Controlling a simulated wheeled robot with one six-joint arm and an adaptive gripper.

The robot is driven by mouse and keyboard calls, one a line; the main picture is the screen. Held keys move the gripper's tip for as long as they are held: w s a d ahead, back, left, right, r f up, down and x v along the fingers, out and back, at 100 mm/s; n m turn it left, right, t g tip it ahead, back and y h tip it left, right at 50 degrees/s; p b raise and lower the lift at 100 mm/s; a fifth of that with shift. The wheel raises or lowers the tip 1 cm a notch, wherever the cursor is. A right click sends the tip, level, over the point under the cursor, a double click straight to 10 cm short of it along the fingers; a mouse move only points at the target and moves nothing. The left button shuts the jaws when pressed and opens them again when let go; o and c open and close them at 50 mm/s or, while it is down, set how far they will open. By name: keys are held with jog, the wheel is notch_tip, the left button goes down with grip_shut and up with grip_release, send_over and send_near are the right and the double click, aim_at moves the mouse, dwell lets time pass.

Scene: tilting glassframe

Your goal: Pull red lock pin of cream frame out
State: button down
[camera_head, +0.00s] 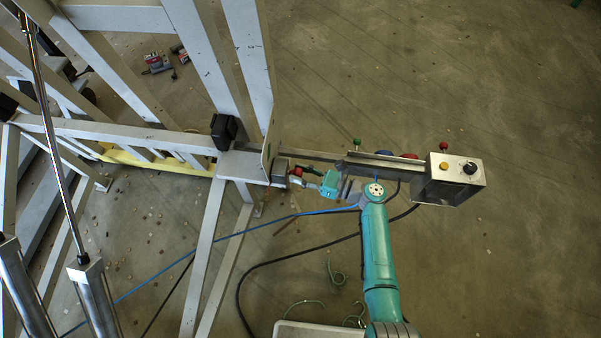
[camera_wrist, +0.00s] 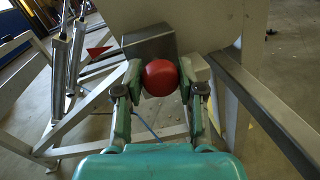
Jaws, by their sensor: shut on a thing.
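The red lock pin shows as a round red knob (camera_wrist: 160,77) in the middle of the wrist view, in front of a grey metal block (camera_wrist: 150,44) on the cream frame (camera_wrist: 195,20). My gripper (camera_wrist: 158,84) has one finger on each side of the knob and is shut on it. In the head view the red knob (camera_head: 297,171) is small, beside the grey block at the frame's edge, with my gripper (camera_head: 304,175) reaching it from the right. The pin's shaft is hidden behind the knob, so I cannot tell how deep it sits.
A metal rail with a control box (camera_head: 450,178) runs just behind my arm on the right. In the wrist view a long grey beam (camera_wrist: 265,105) passes close to the right of my gripper. Blue and black cables lie on the floor. The floor at right is open.

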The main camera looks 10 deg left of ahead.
jog(key=v, duration=0.2)
jog(key=shift+w+d, duration=0.2)
jog(key=shift+d, duration=0.15)
jog(key=c, duration=0.7)
grip_release()
jog(key=shift+d, duration=0.15)
jog(key=shift+d, duration=0.1)
jog(key=v, duration=1.2)
